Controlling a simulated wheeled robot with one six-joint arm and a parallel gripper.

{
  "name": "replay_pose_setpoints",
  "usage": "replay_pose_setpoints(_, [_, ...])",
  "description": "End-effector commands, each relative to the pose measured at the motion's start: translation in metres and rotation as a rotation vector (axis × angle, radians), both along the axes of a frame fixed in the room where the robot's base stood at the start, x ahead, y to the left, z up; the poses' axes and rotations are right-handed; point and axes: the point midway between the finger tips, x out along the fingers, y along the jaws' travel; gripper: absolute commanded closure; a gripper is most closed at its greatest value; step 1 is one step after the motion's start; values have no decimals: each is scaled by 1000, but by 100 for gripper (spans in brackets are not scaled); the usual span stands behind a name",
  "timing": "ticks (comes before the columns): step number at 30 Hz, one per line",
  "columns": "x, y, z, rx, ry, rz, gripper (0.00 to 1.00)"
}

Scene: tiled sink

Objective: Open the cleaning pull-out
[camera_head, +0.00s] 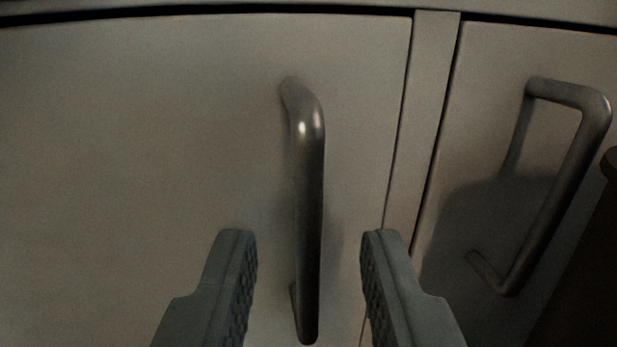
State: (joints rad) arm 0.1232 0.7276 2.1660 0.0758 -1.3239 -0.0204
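Two pale cabinet fronts show in the camera view, each with a dark metal bar handle. The left front (150,150) carries an upright handle (309,190) near its right edge. My gripper (309,240) is open, with one finger on each side of the lower part of this handle in the picture. Gaps show between the handle and both fingers. I cannot tell how far the fingertips are from the front. The right front (490,60) carries a second handle (560,190). I cannot tell which front is the cleaning pull-out. Both fronts look closed.
A narrow pale strip (428,100) stands between the two fronts. A counter edge (250,5) runs along the top. A dark object (590,270) fills the lower right corner, close to the right handle. A shadow falls on the right front.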

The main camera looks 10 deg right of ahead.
Motion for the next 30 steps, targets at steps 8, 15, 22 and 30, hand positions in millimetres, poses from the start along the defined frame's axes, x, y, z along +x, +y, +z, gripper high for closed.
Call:
replay_pose_setpoints(8, [19, -4, 0, 0, 0, 0, 69])
replay_pose_setpoints(15, [20, -4, 0, 0, 0, 0, 69])
replay_pose_setpoints(22, [20, -4, 0, 0, 0, 0, 100])
replay_pose_setpoints(30, [20, -4, 0, 0, 1, 0, 100])
